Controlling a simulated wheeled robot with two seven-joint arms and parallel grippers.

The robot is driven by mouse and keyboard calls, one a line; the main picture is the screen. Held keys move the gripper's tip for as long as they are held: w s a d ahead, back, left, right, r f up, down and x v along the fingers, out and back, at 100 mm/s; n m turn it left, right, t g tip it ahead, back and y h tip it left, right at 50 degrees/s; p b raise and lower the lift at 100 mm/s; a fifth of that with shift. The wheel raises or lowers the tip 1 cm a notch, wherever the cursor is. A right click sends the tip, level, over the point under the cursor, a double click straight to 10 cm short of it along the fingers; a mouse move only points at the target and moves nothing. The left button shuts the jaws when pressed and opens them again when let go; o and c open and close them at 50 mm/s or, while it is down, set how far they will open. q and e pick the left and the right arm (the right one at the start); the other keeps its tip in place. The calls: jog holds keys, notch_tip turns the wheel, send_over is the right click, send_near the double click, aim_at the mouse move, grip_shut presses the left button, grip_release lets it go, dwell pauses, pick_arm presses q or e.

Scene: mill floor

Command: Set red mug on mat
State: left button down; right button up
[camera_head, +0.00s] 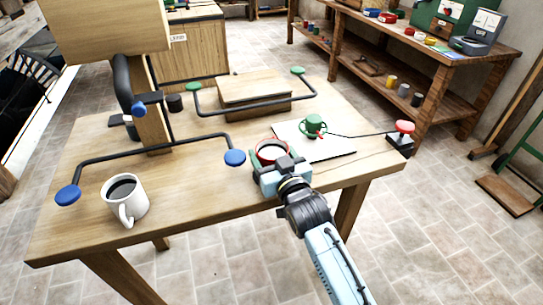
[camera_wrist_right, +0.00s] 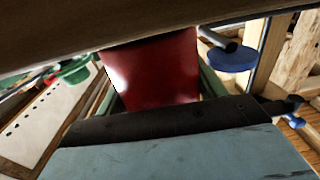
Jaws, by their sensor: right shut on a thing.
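The red mug (camera_head: 271,148) is between the fingers of my right gripper (camera_head: 272,158), near the front right of the table. In the right wrist view the red mug (camera_wrist_right: 155,70) fills the middle, with a green finger on each side. The gripper is shut on it. The white mat (camera_head: 345,146) lies just to the right of the mug and bears a green mug (camera_head: 314,125). In the wrist view the mat (camera_wrist_right: 40,125) is at the left. I cannot tell whether the red mug touches the table. My left gripper is not in view.
A white mug (camera_head: 135,192) with dark liquid stands at the table's front left. A black bar with blue knobs (camera_head: 235,157) lies near the red mug. A wooden box (camera_head: 255,92) is behind. A red button (camera_head: 404,127) stands right of the mat. The mat's front part is bare.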

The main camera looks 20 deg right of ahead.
jog(key=shift+f, duration=0.15)
jog(key=o, duration=0.9)
jog(key=shift+c, duration=0.2)
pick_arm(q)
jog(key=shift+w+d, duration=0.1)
pick_arm(e)
jog(key=shift+s, duration=0.15)
jog(key=s, duration=0.2)
jog(key=s+p, duration=0.1)
jog(key=s, duration=0.3)
jog(key=shift+d, duration=0.25)
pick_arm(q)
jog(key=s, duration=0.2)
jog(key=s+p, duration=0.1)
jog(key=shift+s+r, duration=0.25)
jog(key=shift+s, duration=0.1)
pick_arm(e)
jog(key=s, duration=0.5)
jog(key=shift+s+d, duration=0.25)
jog(key=shift+s, duration=0.1)
